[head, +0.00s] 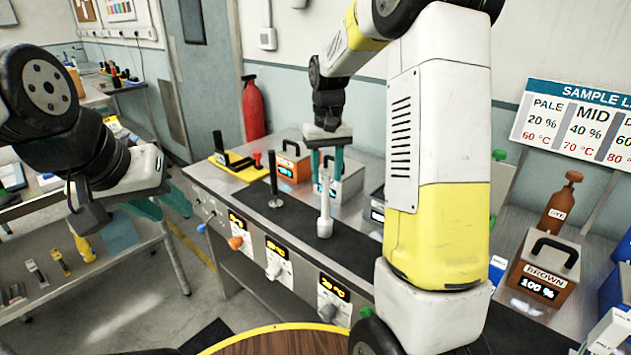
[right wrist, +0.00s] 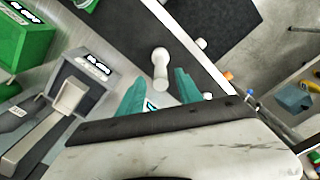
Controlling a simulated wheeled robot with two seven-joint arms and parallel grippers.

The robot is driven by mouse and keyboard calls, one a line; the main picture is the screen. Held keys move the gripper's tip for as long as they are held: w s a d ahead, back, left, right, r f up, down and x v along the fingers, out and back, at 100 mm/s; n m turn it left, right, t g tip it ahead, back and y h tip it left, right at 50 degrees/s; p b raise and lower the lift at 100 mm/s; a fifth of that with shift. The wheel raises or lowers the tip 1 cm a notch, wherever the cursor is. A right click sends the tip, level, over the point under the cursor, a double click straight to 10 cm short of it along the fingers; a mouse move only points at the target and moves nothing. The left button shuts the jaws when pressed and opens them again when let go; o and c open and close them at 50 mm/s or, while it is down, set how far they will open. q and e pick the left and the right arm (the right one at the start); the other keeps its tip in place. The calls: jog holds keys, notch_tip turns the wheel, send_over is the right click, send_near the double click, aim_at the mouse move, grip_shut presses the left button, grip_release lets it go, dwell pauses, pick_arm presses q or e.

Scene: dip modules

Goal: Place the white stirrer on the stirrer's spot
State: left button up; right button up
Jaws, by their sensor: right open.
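The white stirrer (head: 325,215) stands upright on the dark strip (head: 300,222) along the bench. My right gripper (head: 327,170) is open, pointing down above it, with one teal finger on each side of its upper end. The right wrist view shows the white stirrer (right wrist: 161,68) close to the gap between the open fingers (right wrist: 160,88). I cannot tell whether they touch it. My left gripper (head: 160,205) hangs at the left, with its teal fingers apart and empty. The stirrer's spot cannot be made out in these frames.
A black stirrer (head: 274,185) stands left of the white one. A brown module (head: 541,278) is at the right. Knobs and displays line the bench front.

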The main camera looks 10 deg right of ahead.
notch_tip(320, 180, up, 6)
jog(key=shift+r, duration=0.2)
jog(key=s+a+r+t+y, duration=0.1)
jog(key=s+r+t, duration=0.1)
jog(key=s, duration=1)
jog(key=s+a+r+t+y, duration=0.1)
jog(key=s+t, duration=0.3)
jog(key=s, duration=0.8)
jog(key=shift+a+r, duration=0.15)
jog(key=shift+r, duration=0.3)
jog(key=shift+s, duration=0.1)
jog(key=shift+c, duration=0.6)
